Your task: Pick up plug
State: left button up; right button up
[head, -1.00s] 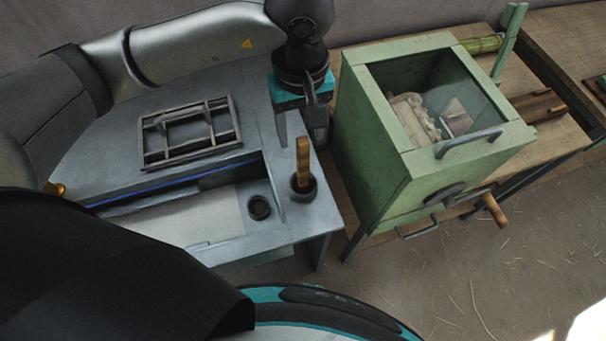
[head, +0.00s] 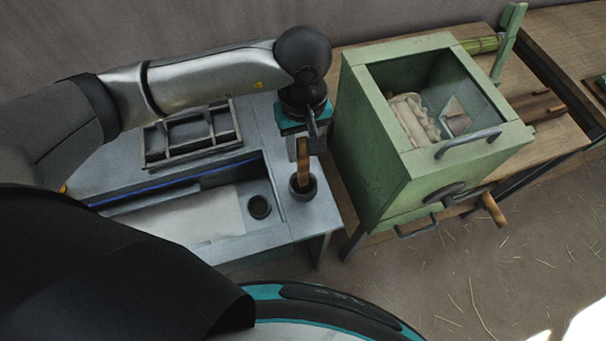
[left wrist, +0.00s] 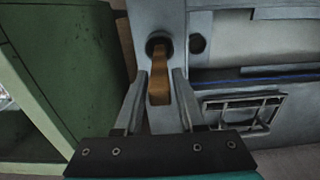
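The plug (head: 303,174) is a wooden, upright peg standing in a dark round cup (head: 302,188) at the right end of the grey metal bench. In the left wrist view the plug (left wrist: 160,88) shows between the two fingers of my left gripper (left wrist: 159,76), with its far end in the cup. The gripper's fingers are apart, with gaps visible on both sides of the plug. In the head view my left gripper (head: 308,137) is pointed down just above and behind the plug, partly overlapping its top. My right gripper is not in view.
A green box (head: 375,160) with a glass lid and crank stands close right of the bench. A dark empty ring (head: 259,207) lies left of the plug. A dark metal frame (head: 147,146) sits on the bench (head: 270,150) behind a recessed trough.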

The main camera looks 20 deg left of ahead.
pick_arm(q)
grip_shut()
dwell(1.0)
